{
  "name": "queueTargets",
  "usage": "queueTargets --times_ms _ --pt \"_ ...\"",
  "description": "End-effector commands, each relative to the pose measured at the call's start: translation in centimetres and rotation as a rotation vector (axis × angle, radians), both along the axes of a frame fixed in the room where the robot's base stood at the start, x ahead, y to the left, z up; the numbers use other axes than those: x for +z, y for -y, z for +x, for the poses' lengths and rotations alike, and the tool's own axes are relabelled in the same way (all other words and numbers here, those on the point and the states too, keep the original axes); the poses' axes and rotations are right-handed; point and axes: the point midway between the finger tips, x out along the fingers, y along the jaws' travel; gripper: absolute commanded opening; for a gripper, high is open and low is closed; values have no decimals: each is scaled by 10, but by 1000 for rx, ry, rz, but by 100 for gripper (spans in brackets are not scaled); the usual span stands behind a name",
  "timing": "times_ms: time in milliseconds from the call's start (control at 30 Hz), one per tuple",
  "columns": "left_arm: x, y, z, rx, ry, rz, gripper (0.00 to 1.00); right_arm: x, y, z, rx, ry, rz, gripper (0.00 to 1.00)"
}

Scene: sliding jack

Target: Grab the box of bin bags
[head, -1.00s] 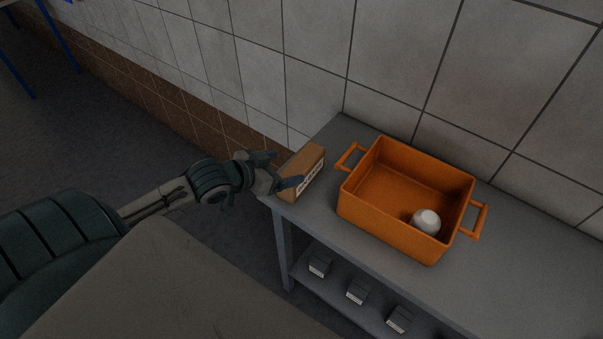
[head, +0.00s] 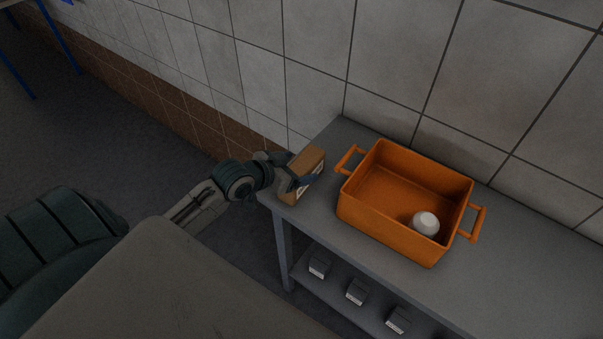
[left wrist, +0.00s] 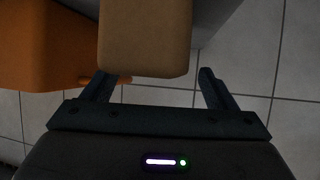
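The box of bin bags (head: 309,160) is a small brown carton with a white label. It stands at the left end of the grey table, left of the orange crate. My left gripper (head: 296,172) is at the box with its fingers on either side. In the left wrist view the box (left wrist: 145,40) reaches between the open fingers of my left gripper (left wrist: 155,76), with a clear gap at the right finger. The left finger is close to the box; I cannot tell if it touches. My right gripper is not in view.
The orange crate (head: 388,224) with two handles stands just right of the box and holds a white round object (head: 426,223). A tiled wall (head: 400,60) runs behind.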

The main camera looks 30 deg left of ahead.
Motion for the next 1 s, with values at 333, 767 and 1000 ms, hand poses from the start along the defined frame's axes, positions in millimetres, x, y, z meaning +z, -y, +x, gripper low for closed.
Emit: queueTargets --times_ms 333,767,1000 --pt "0 0 0 0 -1 0 21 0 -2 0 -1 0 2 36" --pt "14 0 1 -2 4 3 8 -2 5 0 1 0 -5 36" --pt "63 0 1 -3 7 6 8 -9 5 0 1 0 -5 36"
